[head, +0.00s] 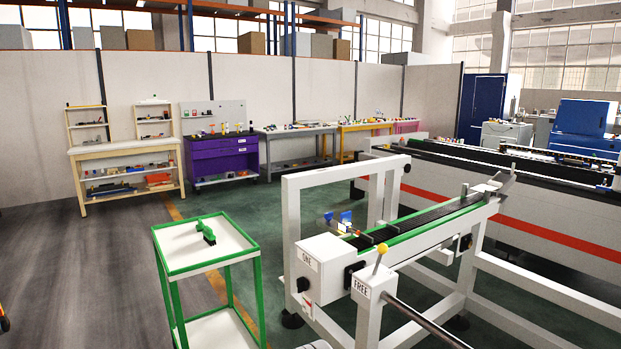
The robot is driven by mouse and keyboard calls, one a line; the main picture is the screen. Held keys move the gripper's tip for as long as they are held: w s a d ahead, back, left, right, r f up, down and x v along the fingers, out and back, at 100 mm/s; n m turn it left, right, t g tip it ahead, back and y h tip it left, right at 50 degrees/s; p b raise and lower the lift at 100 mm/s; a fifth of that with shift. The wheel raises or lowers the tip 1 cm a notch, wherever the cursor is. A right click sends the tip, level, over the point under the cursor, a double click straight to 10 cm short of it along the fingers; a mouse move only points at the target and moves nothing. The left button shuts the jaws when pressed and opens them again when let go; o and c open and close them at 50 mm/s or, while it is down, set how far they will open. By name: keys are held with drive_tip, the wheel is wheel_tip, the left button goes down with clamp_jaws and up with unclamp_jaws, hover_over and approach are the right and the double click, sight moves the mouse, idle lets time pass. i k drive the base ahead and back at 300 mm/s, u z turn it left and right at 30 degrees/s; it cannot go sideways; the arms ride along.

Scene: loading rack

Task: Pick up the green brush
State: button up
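The green brush (207,232) lies on the white top of a small stand with a green frame (176,267), left of centre in the head view. Its bristle side looks darker and faces the front right. The brush is near the middle of the stand's top, with bare surface around it. My gripper is not in the head view, so its state and its distance from the brush are hidden.
A white loading rack (318,250) with a dark conveyor stands just right of the stand. A wooden shelf bench (125,150) and a purple cabinet (222,157) line the back wall. The grey floor (75,270) left of the stand is clear.

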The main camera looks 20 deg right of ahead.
sight(208, 237)
drive_tip(key=u, duration=0.25)
drive_tip(key=i, duration=0.65)
drive_tip(key=u, duration=0.6)
drive_tip(key=i, duration=1.5)
drive_tip(key=z, duration=0.3)
drive_tip(key=i, duration=0.85)
drive_tip(key=z, duration=0.3)
